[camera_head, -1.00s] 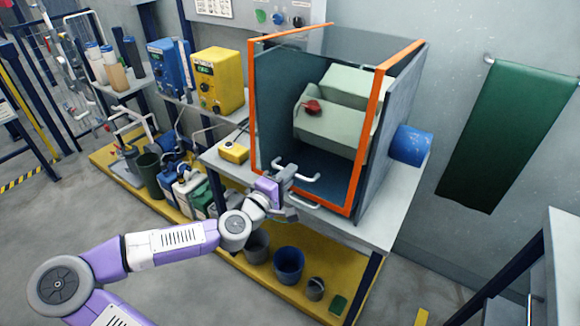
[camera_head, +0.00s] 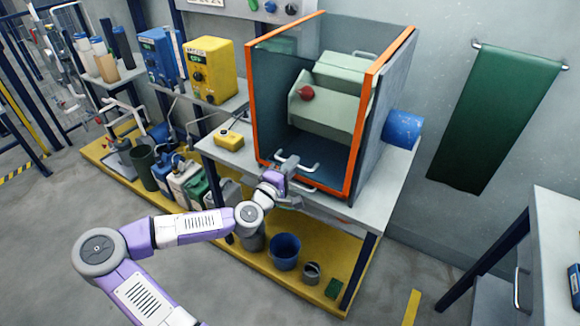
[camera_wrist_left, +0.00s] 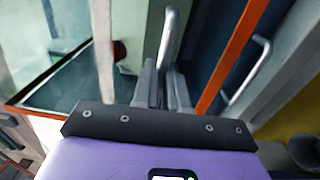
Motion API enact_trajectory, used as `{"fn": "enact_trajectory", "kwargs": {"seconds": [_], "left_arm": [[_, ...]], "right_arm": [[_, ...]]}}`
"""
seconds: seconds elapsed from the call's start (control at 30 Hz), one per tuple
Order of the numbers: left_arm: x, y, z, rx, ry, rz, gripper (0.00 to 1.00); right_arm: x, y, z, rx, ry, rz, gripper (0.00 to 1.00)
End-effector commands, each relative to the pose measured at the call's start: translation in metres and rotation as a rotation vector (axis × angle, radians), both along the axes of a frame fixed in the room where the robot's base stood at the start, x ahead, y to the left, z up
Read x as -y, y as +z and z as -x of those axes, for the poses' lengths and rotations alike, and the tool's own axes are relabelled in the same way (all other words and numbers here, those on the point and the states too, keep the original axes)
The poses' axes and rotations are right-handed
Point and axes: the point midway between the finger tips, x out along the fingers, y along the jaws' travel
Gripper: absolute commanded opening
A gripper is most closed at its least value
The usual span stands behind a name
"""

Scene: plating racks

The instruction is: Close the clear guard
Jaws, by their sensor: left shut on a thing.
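The clear guard (camera_head: 252,100) is a see-through hood with orange edges around a pale green machine (camera_head: 325,112). Its front stands low, with the orange lower edge near the bench top. A pale bar handle (camera_head: 297,163) sits just above that edge. My left gripper (camera_head: 277,178) is at the left part of this handle. In the left wrist view the fingers (camera_wrist_left: 163,88) are shut on the handle bar (camera_wrist_left: 170,35), with the orange edge (camera_wrist_left: 235,55) beside them. Whether any gap is left under the guard is hard to tell. My right gripper is out of view.
A second bar handle (camera_head: 298,185) lies below the orange edge. A small yellow box (camera_head: 229,140) stands left of the guard. A blue cylinder (camera_head: 403,128) is at its right. Buckets (camera_head: 286,252) stand on the yellow lower shelf. The floor at front right is mostly clear.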

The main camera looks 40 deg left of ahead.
Motion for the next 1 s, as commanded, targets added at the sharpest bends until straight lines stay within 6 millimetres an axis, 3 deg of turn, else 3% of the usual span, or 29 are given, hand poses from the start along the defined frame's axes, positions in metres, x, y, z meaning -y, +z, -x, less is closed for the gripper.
{"fn": "enact_trajectory", "kwargs": {"seconds": [0.03, 0.1, 0.13, 0.27, 0.73, 1.0], "left_arm": [[0.001, -0.021, 0.001, -0.046, -0.01, 0.025, 0.0], [0.001, -0.021, 0.001, -0.046, -0.01, 0.025, 0.0], [0.002, -0.021, 0.001, -0.046, -0.01, 0.025, 0.17], [0.001, -0.02, 0.001, -0.046, -0.01, 0.024, 0.37], [-0.003, -0.02, 0.006, -0.047, -0.001, 0.026, 0.37], [0.003, -0.019, 0.04, -0.045, -0.002, 0.027, 0.37]], "right_arm": [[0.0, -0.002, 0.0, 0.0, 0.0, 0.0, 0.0], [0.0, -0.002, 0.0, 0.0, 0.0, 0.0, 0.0], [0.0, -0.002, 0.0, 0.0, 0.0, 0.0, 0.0], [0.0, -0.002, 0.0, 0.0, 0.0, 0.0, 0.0], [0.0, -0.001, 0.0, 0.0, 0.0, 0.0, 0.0], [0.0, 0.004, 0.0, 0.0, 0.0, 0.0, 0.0]]}}
